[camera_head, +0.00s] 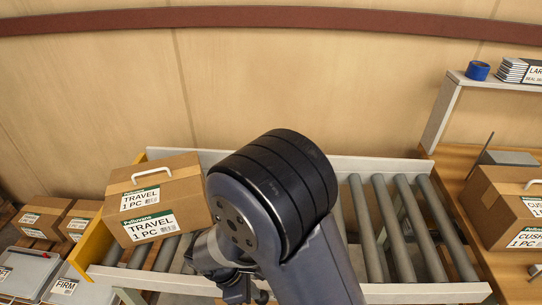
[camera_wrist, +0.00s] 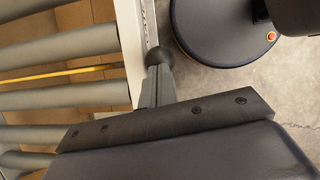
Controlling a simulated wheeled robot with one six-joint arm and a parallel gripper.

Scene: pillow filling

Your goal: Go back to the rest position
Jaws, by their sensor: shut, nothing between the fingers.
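My arm rises over the middle of the roller conveyor in the head view, with its bulky dark joint in front of the rollers. My gripper (camera_wrist: 158,58) shows in the wrist view as narrow grey fingers, closed together with nothing held. It is beside the conveyor's pale side rail (camera_wrist: 132,50), over the floor side. I cannot tell whether it touches the rail. In the head view the gripper cannot be made out clearly behind the arm.
A TRAVEL carton (camera_head: 189,190) with a white handle sits on the conveyor's left end. Bare rollers (camera_head: 398,225) lie to the right. A CUSH-labelled carton (camera_head: 490,200) stands on the wooden table at right. Smaller cartons (camera_head: 50,215) are at far left. A shelf (camera_head: 440,105) holds blue tape (camera_head: 478,70).

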